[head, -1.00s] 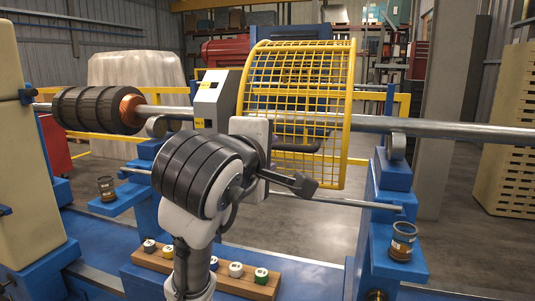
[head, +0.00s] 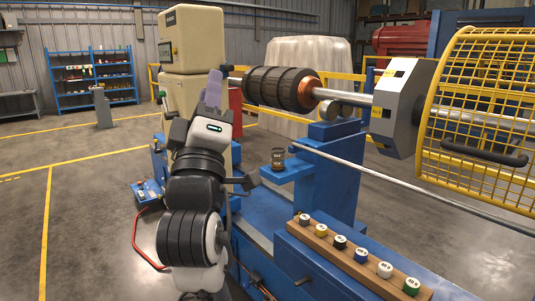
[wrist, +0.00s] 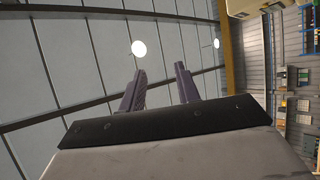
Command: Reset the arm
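My arm stands folded upright at the left of centre in the head view, with my gripper (head: 213,84) at its top pointing up. The gripper's purple fingers look overlapped there. In the wrist view, the two fingers (wrist: 158,82) stand apart with nothing between them, against the ceiling and its lamps. In the head view, the gripper is in front of the cream machine cabinet (head: 196,40) and to the left of the dark rotor (head: 276,87). I cannot tell how far apart they are.
A wooden strip (head: 352,255) with several coloured pots lies on the blue bench. A small cup (head: 278,158) stands on a bracket.

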